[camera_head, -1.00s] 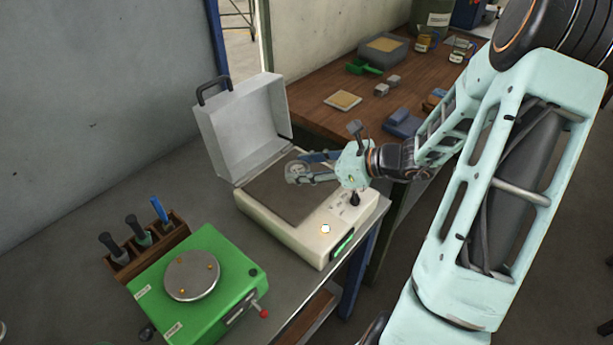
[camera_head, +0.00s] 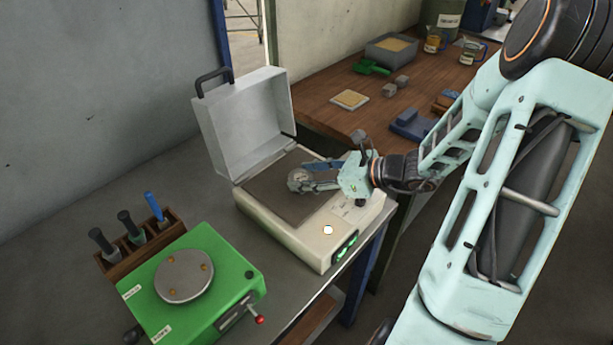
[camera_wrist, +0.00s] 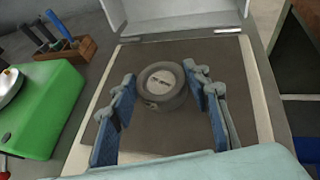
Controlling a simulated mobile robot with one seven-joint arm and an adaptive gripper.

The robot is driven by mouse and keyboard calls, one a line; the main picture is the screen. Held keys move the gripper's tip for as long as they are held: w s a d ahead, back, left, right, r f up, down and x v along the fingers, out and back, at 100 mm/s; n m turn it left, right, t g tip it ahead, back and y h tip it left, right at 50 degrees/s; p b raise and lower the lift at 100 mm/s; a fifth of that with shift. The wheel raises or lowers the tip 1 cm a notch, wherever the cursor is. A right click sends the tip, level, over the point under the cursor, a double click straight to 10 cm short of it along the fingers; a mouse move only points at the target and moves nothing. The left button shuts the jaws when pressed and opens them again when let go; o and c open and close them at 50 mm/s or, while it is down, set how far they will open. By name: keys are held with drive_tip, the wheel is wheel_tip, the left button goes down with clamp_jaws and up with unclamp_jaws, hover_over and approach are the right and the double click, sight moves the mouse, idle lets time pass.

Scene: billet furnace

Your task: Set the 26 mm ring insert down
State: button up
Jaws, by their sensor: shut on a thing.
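The ring insert (camera_wrist: 163,85) is a grey round piece with a wide rim and a paler, marked centre. In the wrist view it sits between the two blue-padded fingers of my gripper (camera_wrist: 162,80), which is shut on it. In the head view the ring insert (camera_head: 299,178) and my gripper (camera_head: 305,181) are over the dark flat bed (camera_head: 270,195) of a cream box-shaped device (camera_head: 315,238). The insert looks roughly level and very close to the bed. I cannot tell whether it touches.
The device's grey lid (camera_head: 245,125) stands open behind the bed. A green unit (camera_head: 225,265) with a round metal plate and a wooden tool rack (camera_head: 140,242) are at the left. A wooden bench (camera_head: 335,100) with blocks and trays lies beyond.

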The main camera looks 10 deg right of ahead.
drive_tip(key=shift+f, duration=0.2)
drive_tip(key=o, duration=1.7)
drive_tip(key=shift+c, duration=0.2)
drive_tip(key=shift+r, duration=0.1)
drive_tip(key=shift+r, duration=0.1)
drive_tip(key=v, duration=1.2)
